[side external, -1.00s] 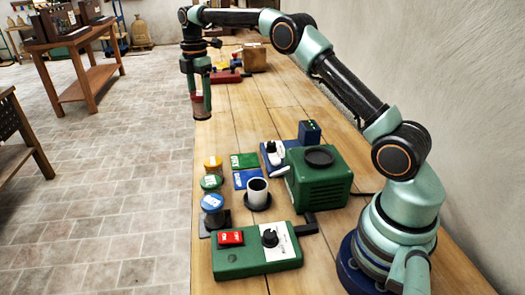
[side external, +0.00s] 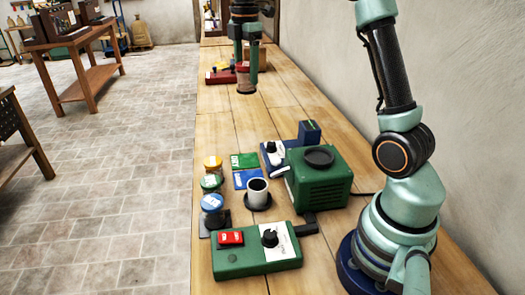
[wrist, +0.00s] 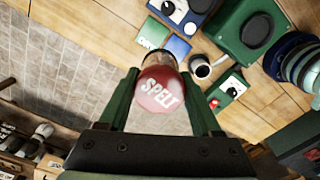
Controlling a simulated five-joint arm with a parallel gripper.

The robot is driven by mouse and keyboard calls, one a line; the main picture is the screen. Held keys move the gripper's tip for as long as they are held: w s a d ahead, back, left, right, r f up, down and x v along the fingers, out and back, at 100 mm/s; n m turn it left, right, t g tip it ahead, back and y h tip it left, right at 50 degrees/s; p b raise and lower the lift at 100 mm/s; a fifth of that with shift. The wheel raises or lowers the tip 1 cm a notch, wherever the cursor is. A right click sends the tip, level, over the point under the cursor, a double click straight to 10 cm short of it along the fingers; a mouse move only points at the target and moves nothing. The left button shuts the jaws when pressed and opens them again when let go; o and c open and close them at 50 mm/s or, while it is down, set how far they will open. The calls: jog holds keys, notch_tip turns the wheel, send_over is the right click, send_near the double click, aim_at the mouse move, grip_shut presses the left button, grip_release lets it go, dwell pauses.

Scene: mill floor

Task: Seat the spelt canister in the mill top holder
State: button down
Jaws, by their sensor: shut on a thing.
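The spelt canister is clear-bodied with a red lid marked SPELT (wrist: 160,93); it also shows in the side view (side external: 246,83). My gripper (side external: 246,72) is shut on it and holds it up in the air, over the far part of the bench. Its two green fingers flank the canister in the wrist view. The mill is a green box with a round black holder on its top (side external: 318,156), nearer the arm's base and well apart from the canister. The holder looks empty and also shows in the wrist view (wrist: 257,30).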

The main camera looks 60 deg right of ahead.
jog(key=s+d+m, duration=0.1)
jog(key=s, duration=1.1)
jog(key=shift+m, duration=0.9)
jog(key=shift+s+a+f, duration=0.25)
jog(key=shift+s+f, duration=1.5)
jog(key=shift+f, duration=0.1)
jog(key=shift+s+a+f, duration=0.3)
jog(key=shift+s+f, duration=1.4)
jog(key=shift+f, duration=0.15)
jog(key=shift+s+a+f, duration=0.25)
jog(key=shift+s+f, duration=1.5)
jog(key=shift+f, duration=0.1)
jog(key=shift+f, duration=0.65)
jog(key=shift+c, duration=1.8)
grip_release()
notch_tip(320, 180, up, 11)
